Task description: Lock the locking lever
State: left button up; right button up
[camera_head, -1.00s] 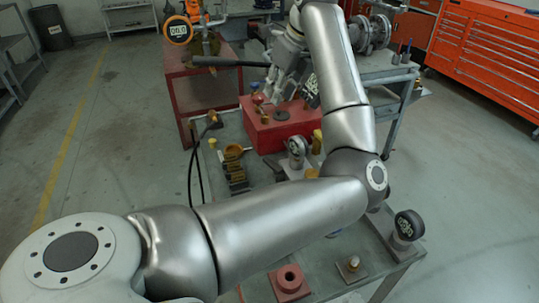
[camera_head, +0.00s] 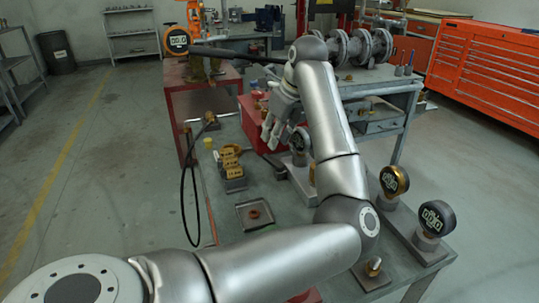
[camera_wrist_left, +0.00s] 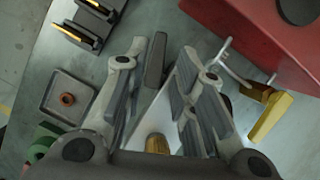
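A dark grey lever-like bar (camera_wrist_left: 155,62) shows between my left gripper's fingers in the left wrist view. It seems to be the dark handle (camera_head: 268,163) below the gripper in the head view. I cannot tell for sure that it is the locking lever or how it is set. My left gripper (camera_head: 268,138) points down beside the red box (camera_head: 253,130). In the left wrist view the gripper (camera_wrist_left: 165,95) has its fingers spread apart, with nothing clasped. A pale metal plate (camera_wrist_left: 176,135) with a brass part (camera_wrist_left: 157,144) lies beneath. My right gripper is not in view.
A gauge (camera_head: 299,140) stands close to the left gripper. More gauges (camera_head: 394,181) stand at the right. A long black bar (camera_head: 228,52) extends behind the arm. A yellow part (camera_wrist_left: 270,115) sits by the red box.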

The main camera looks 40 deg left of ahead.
aim_at(267, 156)
pick_arm(q)
jog(key=x, duration=0.6)
jog(key=shift+f, duration=0.1)
jog(key=shift+a+f, duration=0.25)
jog(key=shift+f, duration=0.25)
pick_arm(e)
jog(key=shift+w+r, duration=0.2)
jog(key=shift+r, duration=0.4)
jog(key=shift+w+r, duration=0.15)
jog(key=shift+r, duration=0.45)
